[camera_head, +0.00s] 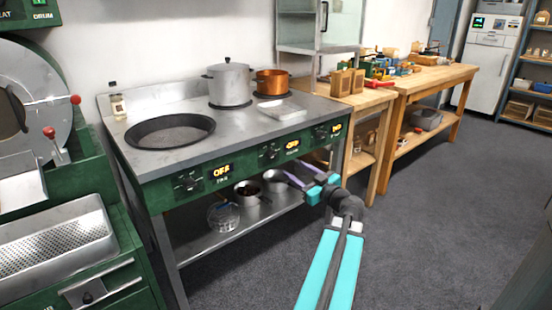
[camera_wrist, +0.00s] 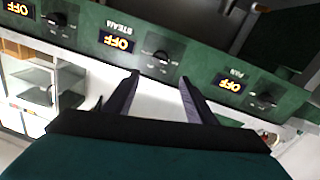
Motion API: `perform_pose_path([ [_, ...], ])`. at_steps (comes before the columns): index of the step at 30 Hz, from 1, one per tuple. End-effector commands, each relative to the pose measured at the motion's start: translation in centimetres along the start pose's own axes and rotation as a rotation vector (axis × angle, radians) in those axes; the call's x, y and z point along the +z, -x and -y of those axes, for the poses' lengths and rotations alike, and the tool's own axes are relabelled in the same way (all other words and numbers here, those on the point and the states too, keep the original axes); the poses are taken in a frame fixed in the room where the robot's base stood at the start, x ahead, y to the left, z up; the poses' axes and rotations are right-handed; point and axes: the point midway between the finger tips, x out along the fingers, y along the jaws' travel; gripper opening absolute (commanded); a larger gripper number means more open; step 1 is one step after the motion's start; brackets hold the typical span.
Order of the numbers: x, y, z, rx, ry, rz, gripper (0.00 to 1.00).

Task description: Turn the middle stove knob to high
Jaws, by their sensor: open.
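The middle stove knob (camera_head: 269,152) is a dark round knob on the green front panel. Its display beside it reads OFF, and its label reads STEAM in the wrist view. The knob (camera_wrist: 160,55) shows there just beyond my fingertips, midway between them. My gripper (camera_head: 295,172) is open and empty, in front of the panel and a little below the middle knob in the head view. Its two dark fingers (camera_wrist: 159,76) are spread apart and do not appear to touch the knob. No part of the middle knob is hidden by the fingers.
The left knob (camera_head: 187,182), labelled PAN, reads OFF. The right knob (camera_head: 321,133) is on the same panel. A pan (camera_head: 170,131), a grey pot (camera_head: 229,82) and a copper pot (camera_head: 272,82) stand on the stove. Small pots (camera_head: 247,192) sit on the shelf below.

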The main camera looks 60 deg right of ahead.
Motion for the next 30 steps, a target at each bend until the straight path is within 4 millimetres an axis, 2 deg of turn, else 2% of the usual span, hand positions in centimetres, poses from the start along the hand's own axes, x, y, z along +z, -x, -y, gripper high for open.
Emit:
perform_pose_path([
  [8,0.1,-1.9,0.0,-0.002,-0.001,0.000,0.50],
  [30,0.1,-11.7,0.0,-0.003,-0.001,0.000,0.50],
])
